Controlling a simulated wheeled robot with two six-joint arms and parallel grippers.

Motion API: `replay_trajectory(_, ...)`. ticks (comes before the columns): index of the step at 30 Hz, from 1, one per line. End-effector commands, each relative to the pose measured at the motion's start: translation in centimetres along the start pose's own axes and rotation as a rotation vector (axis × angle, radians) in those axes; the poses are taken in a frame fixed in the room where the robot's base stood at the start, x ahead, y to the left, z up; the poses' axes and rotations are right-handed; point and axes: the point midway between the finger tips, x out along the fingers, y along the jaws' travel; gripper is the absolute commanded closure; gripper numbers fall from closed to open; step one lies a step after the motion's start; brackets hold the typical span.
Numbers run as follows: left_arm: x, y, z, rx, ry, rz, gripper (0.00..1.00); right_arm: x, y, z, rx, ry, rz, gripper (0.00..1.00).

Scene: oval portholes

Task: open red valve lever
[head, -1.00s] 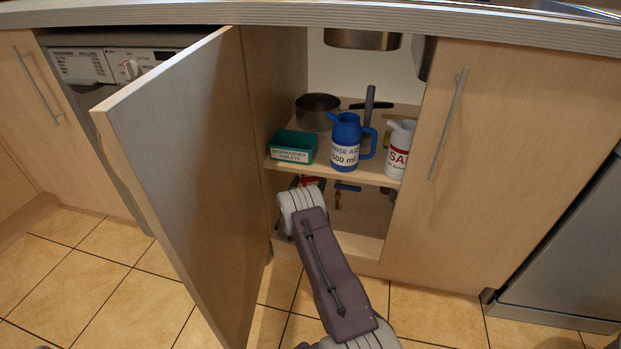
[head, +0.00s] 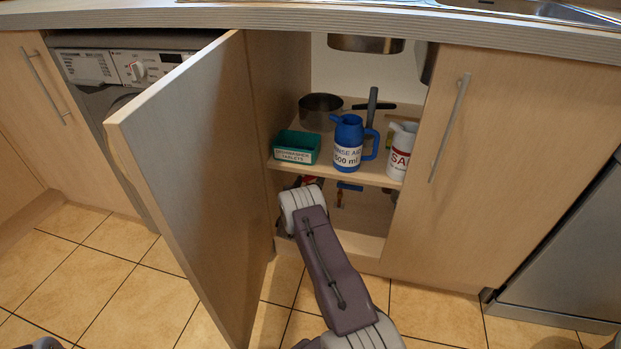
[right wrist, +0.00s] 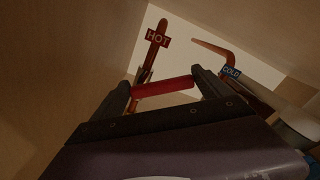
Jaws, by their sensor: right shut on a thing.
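The red valve lever (right wrist: 162,87) shows in the right wrist view as a short red bar below the HOT label (right wrist: 158,38) on a copper pipe. My right gripper (right wrist: 165,88) has a finger at each end of the bar and is shut on it. In the head view my right arm reaches into the open cupboard below the shelf, and its gripper is hidden. A blue lever (head: 349,187) is visible under the shelf.
The cupboard door (head: 195,180) stands open left of my arm. The shelf (head: 375,177) above holds a green tub (head: 297,147), a blue jug (head: 347,143), a white jug (head: 401,150) and a pan (head: 320,111). A COLD label (right wrist: 231,72) hangs on another pipe.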

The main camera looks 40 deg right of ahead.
Motion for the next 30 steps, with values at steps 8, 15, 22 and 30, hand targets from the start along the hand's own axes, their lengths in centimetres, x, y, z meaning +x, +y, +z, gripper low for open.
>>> replay_trajectory(8, 0.0, 0.0, 0.0, 0.0, 0.0, 0.0, 0.64, -0.1, 0.1, -0.2, -0.001, 0.003, 0.002, 0.0)
replay_trajectory(15, -3.4, 0.1, -0.3, 0.0, 0.0, 0.0, 0.64, -3.3, -0.3, 0.6, -0.005, 0.004, 0.007, 0.0)
replay_trajectory(22, -6.1, 0.1, -0.6, 0.0, 0.0, 0.0, 0.64, -8.0, -0.1, 0.3, -0.004, 0.004, 0.007, 0.0)
replay_trajectory(30, -6.3, 0.1, -0.7, 0.0, 0.0, 0.0, 0.64, -9.2, 0.1, -0.2, -0.001, 0.003, 0.002, 0.0)
